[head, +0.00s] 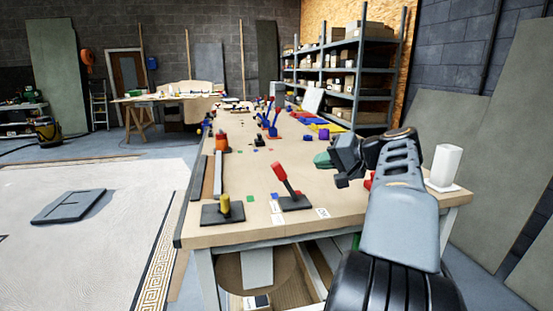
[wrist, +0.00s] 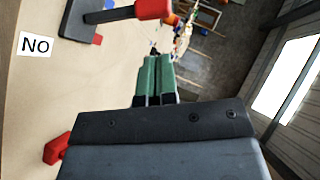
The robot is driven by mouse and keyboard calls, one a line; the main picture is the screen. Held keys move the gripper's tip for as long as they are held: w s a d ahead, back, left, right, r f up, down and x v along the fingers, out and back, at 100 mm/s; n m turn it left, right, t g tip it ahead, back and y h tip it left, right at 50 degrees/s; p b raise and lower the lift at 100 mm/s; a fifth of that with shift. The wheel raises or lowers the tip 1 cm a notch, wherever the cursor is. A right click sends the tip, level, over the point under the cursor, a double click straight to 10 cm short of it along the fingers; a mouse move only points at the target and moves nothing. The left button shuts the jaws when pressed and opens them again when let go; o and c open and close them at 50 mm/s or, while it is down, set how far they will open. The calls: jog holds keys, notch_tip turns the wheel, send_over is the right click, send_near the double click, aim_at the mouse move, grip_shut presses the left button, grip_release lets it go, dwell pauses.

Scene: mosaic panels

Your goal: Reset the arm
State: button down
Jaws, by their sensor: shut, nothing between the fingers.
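My arm reaches out over the right side of the long wooden workbench (head: 240,222). My gripper (head: 322,159) is above the bench top, its green fingertips pointing left in the head view. In the wrist view the two green fingers (wrist: 157,80) lie side by side, shut, with nothing between them. The gripper is to the right of a red-handled lever (head: 286,180) and appears apart from it. The lever leans on its dark base and also shows at the top of the wrist view (wrist: 155,10).
A yellow knob on a dark plate (head: 224,210) is at the bench's near left. A white card (wrist: 35,45) reads NO. A white block (head: 444,166) stands at the right edge. Blue-handled levers (head: 269,124) stand farther back. A grey wall (head: 440,75) is to the right.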

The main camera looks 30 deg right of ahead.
notch_tip(320, 180, down, 9)
jog(key=s+d+m+g+h, duration=0.2)
jog(key=m+g+h, duration=0.1)
jog(key=a+f+n+g+p, duration=0.2)
jog(key=a+f+g+p, duration=0.15)
jog(key=a+p, duration=0.2)
jog(key=s+a+n+g+p, duration=0.1)
jog(key=s+a+n+p, duration=0.1)
jog(key=a, duration=0.5)
jog(key=s+a+r+n+h+p, duration=0.1)
jog(key=s+a+n+p, duration=0.2)
jog(key=a, duration=0.4)
jog(key=s+a+r+n+g+h+p, duration=0.1)
jog(key=s+a+n+p, duration=0.1)
jog(key=a+n+p, duration=0.3)
jog(key=shift+s+a+g+p, duration=0.25)
jog(key=shift+a+g+p, duration=0.15)
jog(key=shift+a, duration=0.8)
